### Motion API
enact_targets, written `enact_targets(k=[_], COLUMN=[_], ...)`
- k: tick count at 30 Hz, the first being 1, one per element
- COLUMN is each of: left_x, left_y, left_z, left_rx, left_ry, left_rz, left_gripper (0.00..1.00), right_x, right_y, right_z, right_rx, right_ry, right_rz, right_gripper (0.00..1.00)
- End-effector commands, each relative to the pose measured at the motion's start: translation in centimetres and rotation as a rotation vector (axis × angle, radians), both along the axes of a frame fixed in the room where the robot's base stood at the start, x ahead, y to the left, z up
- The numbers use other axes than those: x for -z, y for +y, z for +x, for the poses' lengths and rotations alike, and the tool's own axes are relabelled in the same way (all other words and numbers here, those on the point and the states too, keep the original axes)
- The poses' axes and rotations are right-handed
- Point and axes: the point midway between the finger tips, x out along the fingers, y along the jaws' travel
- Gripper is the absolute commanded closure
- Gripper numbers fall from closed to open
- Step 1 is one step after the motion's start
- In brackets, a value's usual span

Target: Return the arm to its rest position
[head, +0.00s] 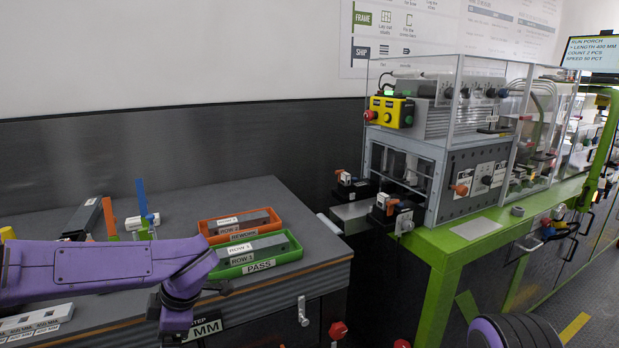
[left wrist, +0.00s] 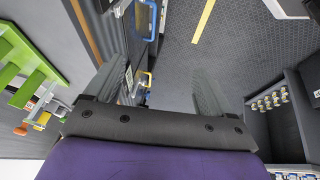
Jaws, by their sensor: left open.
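My left arm (head: 110,265) comes in from the left in the head view, bent above the front of the grey workbench. Its wrist end points down near the bench's front edge, and the fingers do not show clearly there. In the left wrist view my left gripper (left wrist: 162,88) is open. Its two grey fingers stand wide apart with nothing between them but floor well below. My right gripper is not in view.
A green PASS tray (head: 262,266) and an orange REWORK tray (head: 270,236) sit on the workbench (head: 190,200), each holding a grey bar. The green-framed machine bench (head: 480,240) stands at right. Dark floor (left wrist: 245,45) lies open below the gripper.

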Motion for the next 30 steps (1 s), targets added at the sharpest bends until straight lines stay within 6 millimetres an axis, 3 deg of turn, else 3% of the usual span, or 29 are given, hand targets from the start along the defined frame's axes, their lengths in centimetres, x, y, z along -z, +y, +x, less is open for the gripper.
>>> enact_targets(k=[5,8,12,15,18,22,30], left_x=[8.4,15.0,23.7,28.1,30.5,31.6,31.7], left_y=[2.8,4.3,4.8,4.2,3.7,3.4,3.3], left_z=[-1.4,-3.7,-9.9,-15.9,-21.6,-26.5,-26.7], left_rx=[0.156,0.375,0.778,1.023,1.191,1.303,1.307], left_ry=[0.011,0.019,0.059,0.119,0.186,0.249,0.252], left_rz=[0.260,0.413,0.456,0.364,0.245,0.126,0.121], left_gripper=[0.17,0.17,0.17,0.17,0.17,0.17,0.17], right_x=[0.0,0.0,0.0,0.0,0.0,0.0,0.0], right_y=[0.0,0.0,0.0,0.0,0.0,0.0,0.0], right_z=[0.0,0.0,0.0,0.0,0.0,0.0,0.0], right_rx=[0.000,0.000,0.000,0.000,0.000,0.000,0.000], right_ry=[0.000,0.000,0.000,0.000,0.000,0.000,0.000], right_rz=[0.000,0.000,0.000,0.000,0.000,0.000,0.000], right_gripper=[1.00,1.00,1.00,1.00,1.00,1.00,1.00])
